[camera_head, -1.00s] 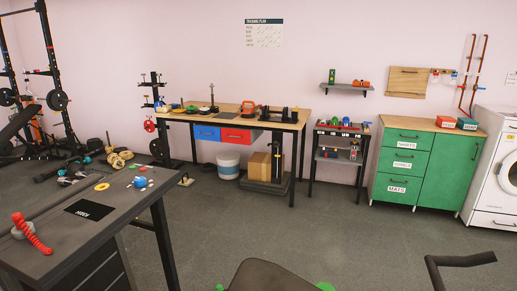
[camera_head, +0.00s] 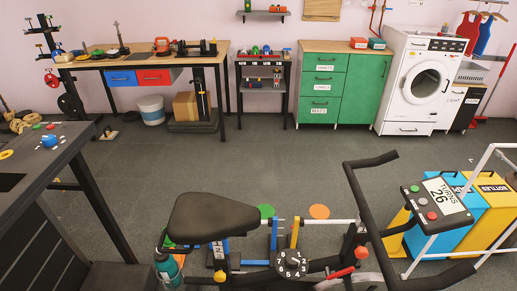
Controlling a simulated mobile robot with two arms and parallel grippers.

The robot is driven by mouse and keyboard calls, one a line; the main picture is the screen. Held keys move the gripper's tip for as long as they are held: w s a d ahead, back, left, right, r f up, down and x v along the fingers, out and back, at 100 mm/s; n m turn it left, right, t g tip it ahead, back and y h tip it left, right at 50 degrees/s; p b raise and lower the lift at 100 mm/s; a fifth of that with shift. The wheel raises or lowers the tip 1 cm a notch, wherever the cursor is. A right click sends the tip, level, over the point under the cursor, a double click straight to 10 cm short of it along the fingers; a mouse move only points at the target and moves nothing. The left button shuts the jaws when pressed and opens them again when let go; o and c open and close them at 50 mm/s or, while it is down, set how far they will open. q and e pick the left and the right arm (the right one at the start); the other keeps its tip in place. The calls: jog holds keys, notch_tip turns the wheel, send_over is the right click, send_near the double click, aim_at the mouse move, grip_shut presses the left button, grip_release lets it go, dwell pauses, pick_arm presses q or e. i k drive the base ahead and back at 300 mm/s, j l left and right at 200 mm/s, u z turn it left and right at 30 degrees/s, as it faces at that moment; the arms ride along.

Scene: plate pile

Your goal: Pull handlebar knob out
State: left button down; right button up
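An exercise bike fills the lower middle of the view, with a black seat (camera_head: 213,218) and black handlebars (camera_head: 357,205). A red knob (camera_head: 361,253) shows low by the handlebar post, at the end of a red lever-like part (camera_head: 341,272). I cannot tell whether it is pulled out or pushed in. A yellow knob (camera_head: 219,276) sits low under the seat. A black dial with white numbers (camera_head: 292,263) is between seat and handlebars. A console (camera_head: 437,206) reading "TURNS 26" is right of the handlebars. Neither of my grippers shows.
Blue and yellow bins (camera_head: 490,218) and a white frame (camera_head: 495,152) stand right of the bike. A dark table (camera_head: 82,140) is at the left. A workbench (camera_head: 135,60), green cabinet (camera_head: 353,88) and washing machine (camera_head: 413,90) line the back wall.

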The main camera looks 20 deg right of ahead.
aim_at(361, 252)
jog(key=z, duration=1)
